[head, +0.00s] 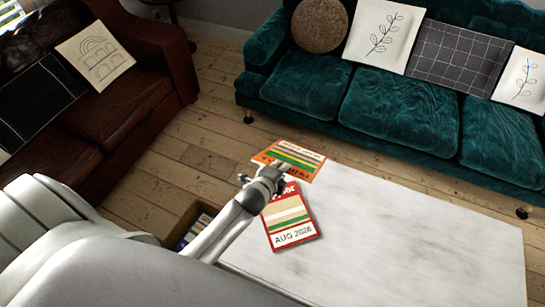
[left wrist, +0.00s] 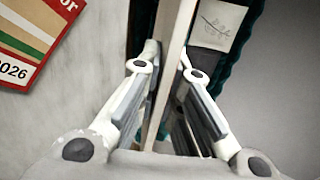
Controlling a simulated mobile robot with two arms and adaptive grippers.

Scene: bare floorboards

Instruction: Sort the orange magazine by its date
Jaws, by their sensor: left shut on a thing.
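The orange magazine (head: 297,158) has green, cream and red stripes. It shows at the far left corner of the table, and its lettering is too small to read. My left gripper (head: 268,178) is shut on its near edge. In the left wrist view, the magazine (left wrist: 174,60) is seen edge-on as a thin pale slab between the two fingers (left wrist: 165,95). A red magazine (head: 288,218) marked AUG 2026 lies on the table just beside my gripper; its corner also shows in the left wrist view (left wrist: 30,40). My right gripper is out of view.
The white marble table (head: 400,235) is bare to the right. A box (head: 178,232) holding a magazine stands on the floor left of it, partly hidden by my arm. A teal sofa (head: 400,110) stands behind, a brown leather sofa (head: 130,100) at left.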

